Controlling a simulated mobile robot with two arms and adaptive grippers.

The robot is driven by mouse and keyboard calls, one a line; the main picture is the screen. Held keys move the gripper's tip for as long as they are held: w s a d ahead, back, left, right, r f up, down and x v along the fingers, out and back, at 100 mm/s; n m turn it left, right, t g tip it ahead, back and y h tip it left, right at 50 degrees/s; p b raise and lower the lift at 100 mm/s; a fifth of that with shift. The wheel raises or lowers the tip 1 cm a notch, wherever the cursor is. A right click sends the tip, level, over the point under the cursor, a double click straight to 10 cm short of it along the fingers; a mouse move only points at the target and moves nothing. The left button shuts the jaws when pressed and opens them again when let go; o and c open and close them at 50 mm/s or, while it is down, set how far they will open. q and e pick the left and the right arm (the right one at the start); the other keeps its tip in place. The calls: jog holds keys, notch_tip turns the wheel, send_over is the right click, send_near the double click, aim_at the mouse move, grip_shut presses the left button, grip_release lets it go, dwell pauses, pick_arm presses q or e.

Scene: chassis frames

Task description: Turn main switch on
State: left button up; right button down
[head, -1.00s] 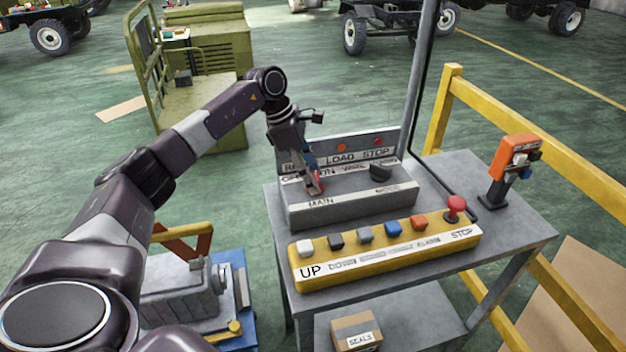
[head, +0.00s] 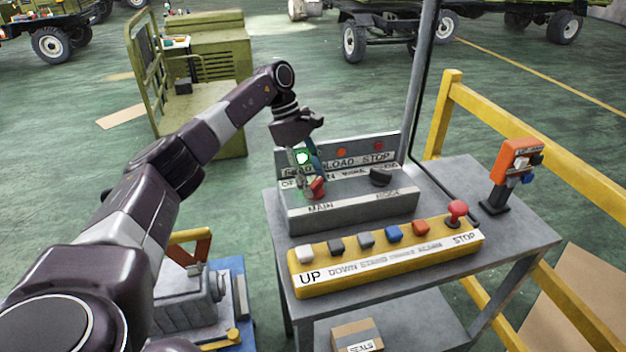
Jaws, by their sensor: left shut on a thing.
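The grey control box (head: 350,214) stands on the metal table. Its red main switch handle (head: 317,189) sits above the MAIN label at the left of the box top. My left gripper (head: 311,181) reaches down from above and is shut on the red handle, with its fingers partly covering it. A lamp (head: 302,157) on the upright back panel above the READY label glows green-white. The switch's ON and OFF lettering is partly hidden by the fingers. My right gripper is not in view.
A black mode knob (head: 380,178) is on the right of the box. A yellow button bar (head: 385,262) with several buttons and a red STOP knob (head: 457,210) lies in front. An orange pendant (head: 515,160) stands at the right. A grey pole rises behind the box.

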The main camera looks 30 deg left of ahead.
pick_arm(q)
jog(key=shift+r, duration=0.1)
jog(key=o, duration=1.2)
jog(key=shift+c, duration=0.2)
jog(key=shift+a, duration=0.1)
jog(key=v, duration=1.2)
